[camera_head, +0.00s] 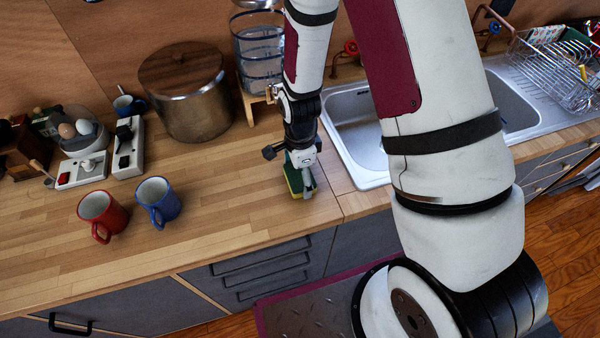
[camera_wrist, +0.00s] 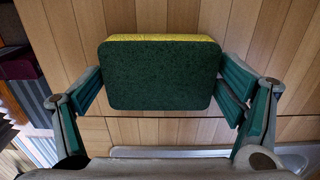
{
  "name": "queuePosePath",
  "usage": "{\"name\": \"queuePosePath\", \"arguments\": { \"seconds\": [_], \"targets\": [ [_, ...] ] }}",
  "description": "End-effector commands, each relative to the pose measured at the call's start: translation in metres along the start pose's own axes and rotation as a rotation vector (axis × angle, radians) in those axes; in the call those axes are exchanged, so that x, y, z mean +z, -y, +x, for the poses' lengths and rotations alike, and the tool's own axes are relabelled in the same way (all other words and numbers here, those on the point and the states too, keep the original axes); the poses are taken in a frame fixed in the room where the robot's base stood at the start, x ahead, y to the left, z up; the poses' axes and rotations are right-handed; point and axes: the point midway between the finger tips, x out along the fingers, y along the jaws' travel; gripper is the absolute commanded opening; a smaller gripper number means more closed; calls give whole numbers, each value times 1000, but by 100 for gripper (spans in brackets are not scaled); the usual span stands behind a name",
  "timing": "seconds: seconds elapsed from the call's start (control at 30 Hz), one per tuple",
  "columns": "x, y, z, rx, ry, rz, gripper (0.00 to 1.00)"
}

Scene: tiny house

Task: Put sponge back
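The sponge (camera_head: 294,182) is green with a yellow side and is at the worktop left of the sink. In the wrist view the sponge (camera_wrist: 160,75) shows its dark green face, with a yellow strip along the top edge. My gripper (camera_head: 302,184) points down at it. In the wrist view the finger pads of my gripper (camera_wrist: 162,82) meet the sponge's left and right ends, so it is shut on the sponge. I cannot tell whether the sponge touches the worktop or hangs just above it.
The sink (camera_head: 358,125) lies right of my gripper, with a dish rack (camera_head: 560,70) beyond. A red mug (camera_head: 102,214), a blue mug (camera_head: 158,203) and a large pot (camera_head: 187,95) stand to the left. A glass container (camera_head: 260,55) is behind. The worktop (camera_head: 235,190) between mugs and gripper is clear.

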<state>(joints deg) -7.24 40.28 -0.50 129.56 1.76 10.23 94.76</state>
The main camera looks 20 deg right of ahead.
Motion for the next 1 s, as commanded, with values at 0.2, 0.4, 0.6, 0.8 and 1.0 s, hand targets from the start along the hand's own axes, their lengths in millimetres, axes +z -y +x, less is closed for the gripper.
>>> {"name": "queuePosePath", "arguments": {
  "seconds": [0.2,0.4,0.6,0.8,1.0],
  "targets": [
    [0,0,0,0,0,0,98],
    [0,0,-3,-1,0,0,98],
    [0,2,-22,-4,0,1,98],
    [0,2,-56,-6,1,1,98],
    [0,2,-91,-6,0,0,98]
  ]
}}
